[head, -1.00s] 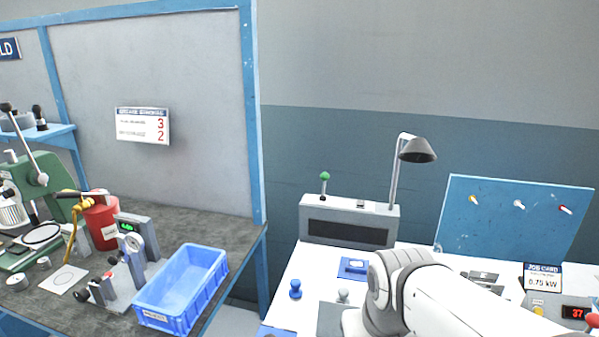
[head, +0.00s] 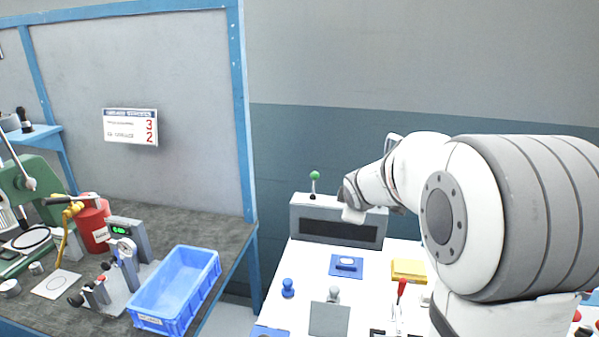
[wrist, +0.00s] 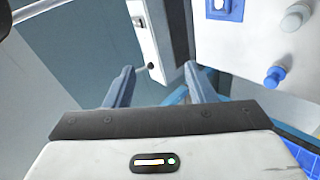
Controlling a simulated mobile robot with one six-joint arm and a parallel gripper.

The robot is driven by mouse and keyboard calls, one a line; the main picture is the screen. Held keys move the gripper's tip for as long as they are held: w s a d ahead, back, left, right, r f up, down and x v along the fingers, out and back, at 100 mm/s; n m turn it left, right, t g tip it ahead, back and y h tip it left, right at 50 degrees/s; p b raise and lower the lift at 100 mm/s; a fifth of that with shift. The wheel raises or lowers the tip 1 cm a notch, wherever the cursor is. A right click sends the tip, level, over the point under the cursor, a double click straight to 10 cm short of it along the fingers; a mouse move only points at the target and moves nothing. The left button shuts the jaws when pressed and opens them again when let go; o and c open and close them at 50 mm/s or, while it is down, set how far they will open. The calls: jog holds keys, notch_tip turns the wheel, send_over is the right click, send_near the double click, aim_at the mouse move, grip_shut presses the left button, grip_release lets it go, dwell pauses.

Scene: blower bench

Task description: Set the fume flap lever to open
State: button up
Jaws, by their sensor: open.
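The lever (head: 314,176) has a green ball on a thin stem and stands upright on the left part of the top of a grey box (head: 305,222). I take it to be the fume flap lever; no label is readable. My gripper (head: 351,205) is in front of the box's right part, to the right of the lever and apart from it. In the wrist view, my gripper (wrist: 160,80) has its two fingers wide apart with nothing between them. Part of the grey box (wrist: 143,18) shows beyond the fingers there. The green ball is not visible in that view.
A white table holds a blue knob (head: 288,288), a blue pad (head: 347,264), a yellow block (head: 409,270) and a red-handled lever (head: 401,290). A blue bin (head: 178,290) stands on the left bench. A dark lamp shade (wrist: 6,20) is close in the wrist view.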

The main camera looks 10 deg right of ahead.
jog(key=w+n+t+y+p, duration=0.25)
jog(key=w+n, duration=0.65)
jog(key=w, duration=0.6)
jog(key=n+t+y, duration=0.2)
jog(key=n+y, duration=0.2)
jog(key=n, duration=0.4)
send_near(316, 176)
jog(key=x, duration=0.4)
jog(key=shift+p+x, duration=1.8)
jog(key=shift+x, duration=1.95)
jog(key=shift+d+f, duration=0.1)
jog(key=shift+c, duration=0.3)
